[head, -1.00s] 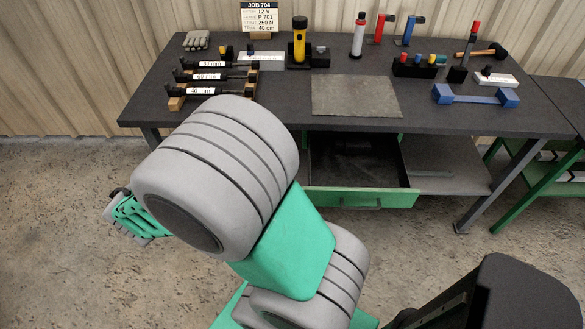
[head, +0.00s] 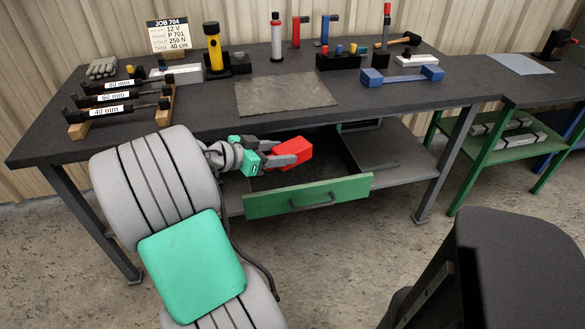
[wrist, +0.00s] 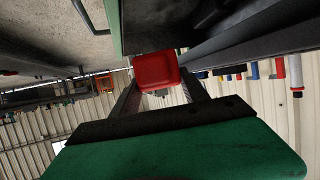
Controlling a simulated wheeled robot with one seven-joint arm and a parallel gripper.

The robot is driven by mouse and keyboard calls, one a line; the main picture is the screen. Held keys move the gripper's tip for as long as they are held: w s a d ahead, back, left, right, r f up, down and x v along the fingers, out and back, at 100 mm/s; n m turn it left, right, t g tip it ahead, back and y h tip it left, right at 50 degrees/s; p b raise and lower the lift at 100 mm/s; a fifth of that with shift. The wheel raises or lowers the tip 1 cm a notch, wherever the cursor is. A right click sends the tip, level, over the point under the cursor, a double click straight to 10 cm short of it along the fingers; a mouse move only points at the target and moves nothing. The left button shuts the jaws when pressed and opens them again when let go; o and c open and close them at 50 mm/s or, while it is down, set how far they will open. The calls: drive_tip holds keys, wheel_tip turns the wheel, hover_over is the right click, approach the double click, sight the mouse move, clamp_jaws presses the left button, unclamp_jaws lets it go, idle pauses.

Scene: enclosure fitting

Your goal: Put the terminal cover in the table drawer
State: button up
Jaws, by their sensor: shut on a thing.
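The red terminal cover (head: 294,154) is held between the fingers of my gripper (head: 284,151). In the head view it is over the open table drawer (head: 270,203), above the drawer's dark inside and behind its green front. I cannot tell exactly how high it is above the drawer floor. The cover also shows in the wrist view (wrist: 155,70), between the two fingers (wrist: 160,92). My gripper and the cover hide part of the drawer's left inside.
The table top (head: 200,115) lies just above and behind the drawer. A grey mat (head: 285,94) lies near its front edge. Racked rods (head: 110,97) are at the left, a blue bracket (head: 402,76) at the right. A lower shelf (head: 395,165) is right of the drawer.

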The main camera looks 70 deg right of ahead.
drive_tip(key=d+f, duration=0.2)
drive_tip(key=f, duration=0.1)
drive_tip(key=s+d+f, duration=0.1)
drive_tip(key=d+f, duration=0.1)
drive_tip(key=f, duration=0.1)
drive_tip(key=d+f+b, duration=0.1)
drive_tip(key=d+f, duration=0.1)
drive_tip(key=f, duration=0.1)
drive_tip(key=shift+s+d+f, duration=0.25)
drive_tip(key=shift+d, duration=0.05)
drive_tip(key=shift+f+b, duration=0.6)
drive_tip(key=shift+f, duration=0.15)
drive_tip(key=shift+a, duration=0.1)
drive_tip(key=o, duration=1.4)
drive_tip(key=shift+a+f, duration=0.1)
drive_tip(key=shift+f, duration=0.1)
drive_tip(key=shift+r, duration=0.1)
